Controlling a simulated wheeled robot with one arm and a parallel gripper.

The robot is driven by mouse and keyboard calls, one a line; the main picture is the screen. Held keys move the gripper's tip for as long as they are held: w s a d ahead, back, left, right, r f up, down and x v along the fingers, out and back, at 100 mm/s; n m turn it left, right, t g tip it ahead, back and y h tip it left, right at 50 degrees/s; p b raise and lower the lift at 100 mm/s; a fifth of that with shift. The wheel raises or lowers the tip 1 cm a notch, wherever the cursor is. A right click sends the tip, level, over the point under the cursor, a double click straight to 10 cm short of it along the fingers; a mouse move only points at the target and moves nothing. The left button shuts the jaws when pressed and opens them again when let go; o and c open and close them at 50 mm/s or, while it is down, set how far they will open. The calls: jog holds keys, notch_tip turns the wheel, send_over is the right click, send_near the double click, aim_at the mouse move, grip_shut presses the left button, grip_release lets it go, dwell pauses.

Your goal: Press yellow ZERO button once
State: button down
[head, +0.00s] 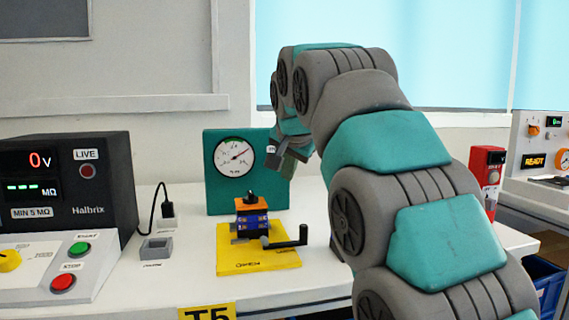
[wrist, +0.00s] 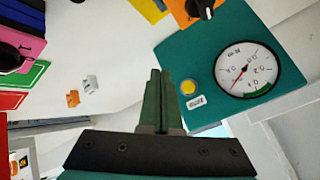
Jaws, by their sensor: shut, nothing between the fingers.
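The yellow button (wrist: 188,87) sits on the teal gauge box (wrist: 185,48), above a small white label (wrist: 196,101) and beside the round dial (wrist: 247,70). My gripper (wrist: 158,72) is shut and empty, its dark green fingers just left of the button in the wrist view. The fingers appear apart from the button. In the head view, the gauge box (head: 222,190) stands upright at the back of the bench. My gripper (head: 287,168) is in front of its right part and hides the button there.
An orange and blue rotary switch with a black crank (head: 290,240) stands on a yellow plate (head: 258,262) before the gauge box. A black meter (head: 100,180) is at the left. A red device (head: 487,170) stands to the right, behind my arm.

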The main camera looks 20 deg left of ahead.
jog(key=shift+a, duration=0.1)
dwell(0.3)
jog(key=w+a+p, duration=0.4)
jog(key=w+p, duration=0.2)
jog(key=w, duration=0.1)
jog(key=shift+w+a, duration=0.2)
jog(key=shift+w+a+p, duration=0.1)
jog(key=shift+w+p, duration=0.05)
jog(key=shift+p, duration=0.2)
dwell(1.8)
jog(key=shift+w+a, duration=0.1)
jog(key=shift+w, duration=0.1)
